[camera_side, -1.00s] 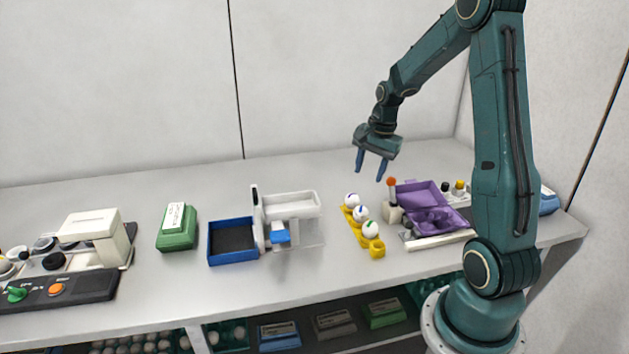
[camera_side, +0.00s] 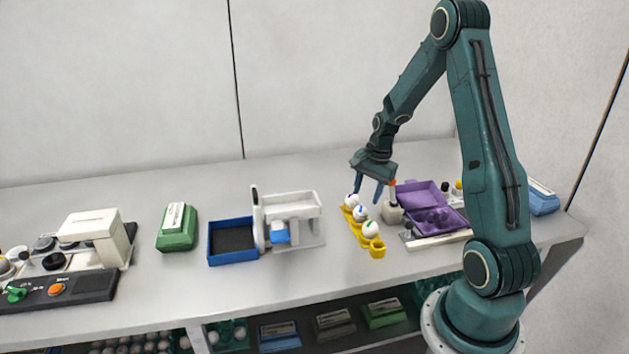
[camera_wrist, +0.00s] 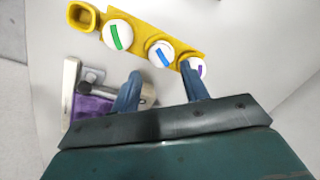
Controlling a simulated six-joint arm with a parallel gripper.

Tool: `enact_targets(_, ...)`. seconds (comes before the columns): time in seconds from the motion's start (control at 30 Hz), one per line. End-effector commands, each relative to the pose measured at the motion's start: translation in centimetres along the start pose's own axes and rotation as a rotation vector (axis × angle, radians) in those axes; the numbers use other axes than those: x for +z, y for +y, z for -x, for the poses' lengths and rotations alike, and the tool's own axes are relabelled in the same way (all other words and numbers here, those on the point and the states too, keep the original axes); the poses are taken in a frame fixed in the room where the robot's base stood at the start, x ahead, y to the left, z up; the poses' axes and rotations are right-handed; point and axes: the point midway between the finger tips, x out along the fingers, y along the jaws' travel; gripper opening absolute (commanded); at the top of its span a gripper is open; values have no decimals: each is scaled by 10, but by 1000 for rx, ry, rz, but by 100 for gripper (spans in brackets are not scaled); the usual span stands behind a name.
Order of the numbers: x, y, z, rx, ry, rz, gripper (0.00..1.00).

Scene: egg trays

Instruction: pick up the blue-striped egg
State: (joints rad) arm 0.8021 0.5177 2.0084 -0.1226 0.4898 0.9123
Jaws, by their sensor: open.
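The blue-striped egg (camera_wrist: 160,53) sits in the middle of a yellow egg holder (camera_wrist: 142,32), between a green-striped egg (camera_wrist: 117,35) and a purple-striped egg (camera_wrist: 197,67). In the side view the blue-striped egg (camera_side: 360,212) is white with a small blue mark. My gripper (camera_side: 367,198) is open and empty, with its fingers pointing down just above the far part of the holder. In the wrist view my gripper's fingers (camera_wrist: 165,80) are spread below the egg, and one fingertip is close to the purple-striped egg.
An open purple egg carton (camera_side: 425,210) and a small pot with an orange-topped stick (camera_side: 392,208) stand right of the holder. The holder's near cup (camera_side: 377,250) is empty. A white device with a blue tray (camera_side: 233,255) stands to the left, with clear table between.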

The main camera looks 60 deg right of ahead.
Motion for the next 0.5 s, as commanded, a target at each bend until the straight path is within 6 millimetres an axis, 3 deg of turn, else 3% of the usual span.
enact_targets(0.2, 0, 0, -19, 2, -1, 0, 45)
enact_targets(0.5, 0, 0, -22, 0, 1, 0, 45)
